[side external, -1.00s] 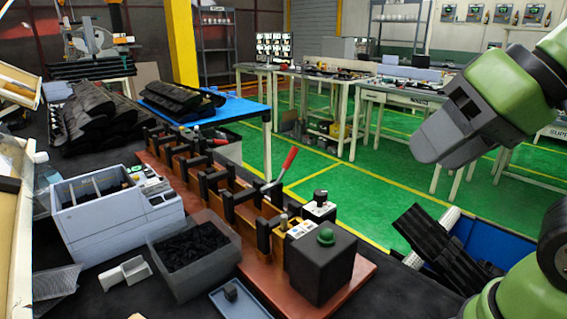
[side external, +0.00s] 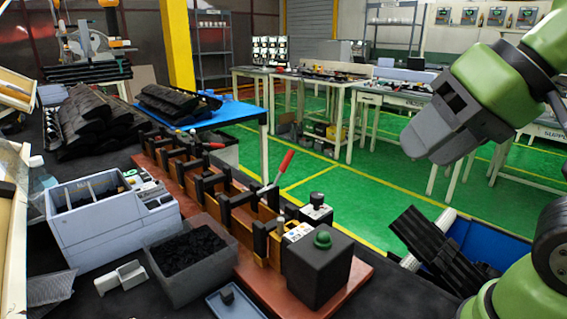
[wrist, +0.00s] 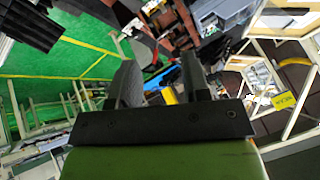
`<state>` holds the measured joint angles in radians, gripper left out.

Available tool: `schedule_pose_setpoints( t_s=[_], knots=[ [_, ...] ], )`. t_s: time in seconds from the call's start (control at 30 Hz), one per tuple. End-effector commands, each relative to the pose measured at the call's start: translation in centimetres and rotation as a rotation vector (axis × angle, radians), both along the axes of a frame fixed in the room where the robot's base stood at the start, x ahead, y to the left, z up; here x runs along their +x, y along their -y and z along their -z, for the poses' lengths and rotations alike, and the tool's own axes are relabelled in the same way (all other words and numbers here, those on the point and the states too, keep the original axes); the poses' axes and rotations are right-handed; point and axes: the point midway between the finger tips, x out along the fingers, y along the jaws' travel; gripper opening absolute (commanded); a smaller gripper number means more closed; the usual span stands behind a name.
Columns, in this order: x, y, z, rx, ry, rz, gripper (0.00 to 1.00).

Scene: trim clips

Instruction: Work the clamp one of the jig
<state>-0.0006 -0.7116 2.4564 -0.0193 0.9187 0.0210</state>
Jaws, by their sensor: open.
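The jig (side external: 248,268) is a long red-brown board with a row of black and wooden uprights, running from the middle left to the front centre. A toggle clamp with a raised red handle (side external: 285,166) stands at its right edge. A second red handle (side external: 214,146) lies low farther back. I cannot tell which is clamp one. My grey gripper (side external: 424,145) is at the upper right, in the air, well apart from the jig. In the wrist view my gripper (wrist: 157,72) shows two separated fingers with nothing held between them.
A black box with a green button (side external: 323,240) sits on the jig's front end. A grey bin of black clips (side external: 207,284) and a light grey machine (side external: 110,236) stand to the left. A blue crate with black trim strips (side external: 500,247) is at the right. Black parts are piled at the back left.

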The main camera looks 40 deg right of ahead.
Motion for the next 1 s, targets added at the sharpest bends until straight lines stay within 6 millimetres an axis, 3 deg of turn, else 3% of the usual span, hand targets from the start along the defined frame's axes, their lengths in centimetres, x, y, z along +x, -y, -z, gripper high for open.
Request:
schedule_pose_setpoints(
  t_s=[0.23, 0.47, 0.67, 0.8, 1.0],
  knots=[
    [7.2, 1.2, -3.6, 0.000, -0.129, 0.153, 0.43],
    [16.2, 3.0, -4.1, -0.017, -0.245, 0.392, 0.43],
    [23.5, 4.7, -1.4, -0.038, -0.301, 0.641, 0.43],
    [27.5, 5.8, 1.8, -0.052, -0.314, 0.827, 0.43],
    [30.4, 6.8, 6.0, -0.060, -0.302, 1.031, 0.43]
  ],
)
